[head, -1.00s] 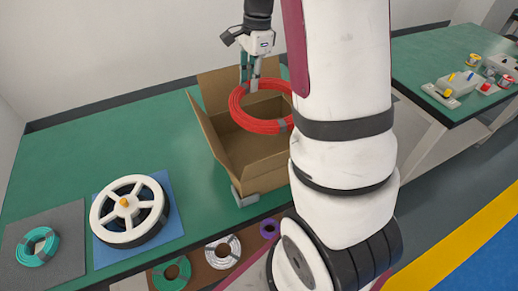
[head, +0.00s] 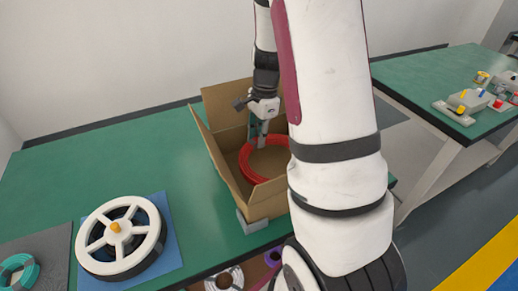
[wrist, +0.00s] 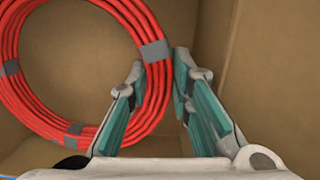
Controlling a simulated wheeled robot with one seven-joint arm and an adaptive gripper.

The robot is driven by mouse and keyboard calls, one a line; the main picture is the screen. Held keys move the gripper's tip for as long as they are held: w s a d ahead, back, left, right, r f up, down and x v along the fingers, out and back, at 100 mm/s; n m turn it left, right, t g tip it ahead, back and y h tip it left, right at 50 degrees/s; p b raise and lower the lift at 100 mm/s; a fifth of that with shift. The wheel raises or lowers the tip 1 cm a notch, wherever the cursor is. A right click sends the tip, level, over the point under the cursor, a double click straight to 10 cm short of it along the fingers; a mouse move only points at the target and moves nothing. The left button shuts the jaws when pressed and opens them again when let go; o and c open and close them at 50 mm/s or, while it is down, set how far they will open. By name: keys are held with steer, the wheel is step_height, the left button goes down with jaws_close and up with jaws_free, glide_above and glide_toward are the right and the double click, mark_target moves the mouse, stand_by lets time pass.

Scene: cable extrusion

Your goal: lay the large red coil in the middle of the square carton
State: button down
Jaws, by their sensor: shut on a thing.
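The large red coil (head: 247,165) is inside the square open carton (head: 229,191), below its rim. My gripper (head: 262,142) reaches down into the carton and is shut on the coil's edge. In the wrist view the coil (wrist: 123,22) fills the upper left, with grey ties around it. The gripper's teal-padded fingers (wrist: 158,80) stand on either side of the coil's right side. I cannot tell whether the coil touches the carton floor (wrist: 95,50). My arm hides the carton's right part in the head view.
A white spool (head: 115,228) on a blue mat stands left of the carton, with a teal coil (head: 18,268) on a grey mat further left. More coils, one white (head: 222,280), lie below the table's front edge. The green table (head: 110,150) is clear behind the spool.

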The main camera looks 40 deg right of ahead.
steer(key=shift+f+b, duration=0.35)
steer(key=shift+f, duration=1.5)
steer(key=shift+f, duration=0.15)
steer(key=c, duration=1.7)
jaws_free()
